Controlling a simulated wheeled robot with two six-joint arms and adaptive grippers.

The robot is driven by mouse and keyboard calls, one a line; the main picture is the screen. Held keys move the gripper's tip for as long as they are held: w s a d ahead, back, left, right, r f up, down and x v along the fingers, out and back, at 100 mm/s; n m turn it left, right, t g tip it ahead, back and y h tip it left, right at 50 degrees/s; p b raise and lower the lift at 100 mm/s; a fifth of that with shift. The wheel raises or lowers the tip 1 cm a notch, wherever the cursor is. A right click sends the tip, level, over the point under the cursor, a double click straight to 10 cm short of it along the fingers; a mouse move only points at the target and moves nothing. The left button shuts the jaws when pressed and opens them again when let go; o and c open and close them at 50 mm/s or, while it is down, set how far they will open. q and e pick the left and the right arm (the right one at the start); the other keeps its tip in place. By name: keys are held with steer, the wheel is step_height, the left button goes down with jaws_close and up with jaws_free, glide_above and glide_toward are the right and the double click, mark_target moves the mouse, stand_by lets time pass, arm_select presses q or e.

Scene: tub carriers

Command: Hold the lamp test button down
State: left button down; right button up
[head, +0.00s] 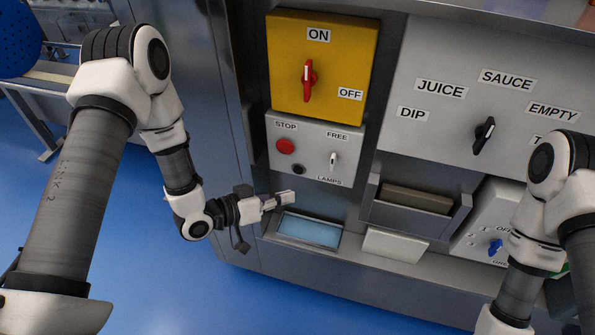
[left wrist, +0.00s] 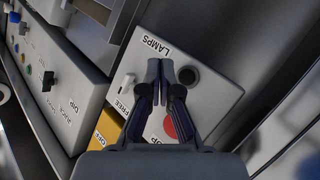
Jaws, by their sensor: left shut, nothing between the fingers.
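The lamp test button is most likely the small black round button (head: 298,169) on a light grey panel (head: 320,135), beside the LAMPS label (head: 329,181). In the left wrist view the black button (left wrist: 189,77) sits just right of the fingertips, and the label (left wrist: 157,45) is above them. My left gripper (head: 285,199) is shut and empty, in front of the cabinet and a little below the button in the head view. In the left wrist view its closed fingertips (left wrist: 166,72) point at the panel, apart from the button in the picture. My right gripper is out of view.
A red STOP button (head: 285,146) and a white FREE switch (head: 333,160) share the panel. Above is a yellow panel with a red ON/OFF handle (head: 308,79). Below are a blue-lit recess (head: 308,231) and a white flap (head: 394,245). A black selector knob (head: 484,135) is at right.

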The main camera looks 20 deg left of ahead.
arm_select(q)
steer(key=shift+w+d, duration=0.1)
steer(key=shift+w, duration=2.35)
steer(key=shift+w, duration=0.4)
steer(key=shift+w, duration=0.45)
stand_by(0.9)
stand_by(0.5)
steer(key=shift+s, duration=0.85)
steer(key=shift+s, duration=0.1)
steer(key=shift+s+p, duration=0.45)
steer(key=shift+s, duration=2)
